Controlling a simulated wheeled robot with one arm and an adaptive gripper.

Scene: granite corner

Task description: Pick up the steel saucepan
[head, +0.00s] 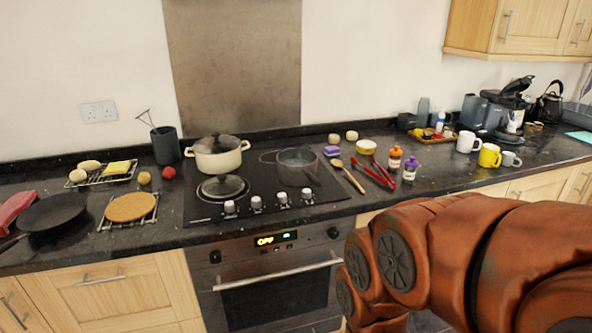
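A grey metal pan (293,173), which looks like the steel saucepan, stands upright on the back right of the black hob (262,192). It has no lid on it, and its inside looks dark. A thin loop shows at its left side and a dark handle seems to point toward the front right. My orange arm fills the lower right of the head view, in front of the counter and apart from the pan. My gripper is not in view.
A cream lidded pot (219,161) stands left of the pan, with a loose lid (222,186) in front of it. Hob knobs (256,203) line the front. A wooden spoon (346,177), red tongs (372,177) and bottles (410,169) lie or stand to the right.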

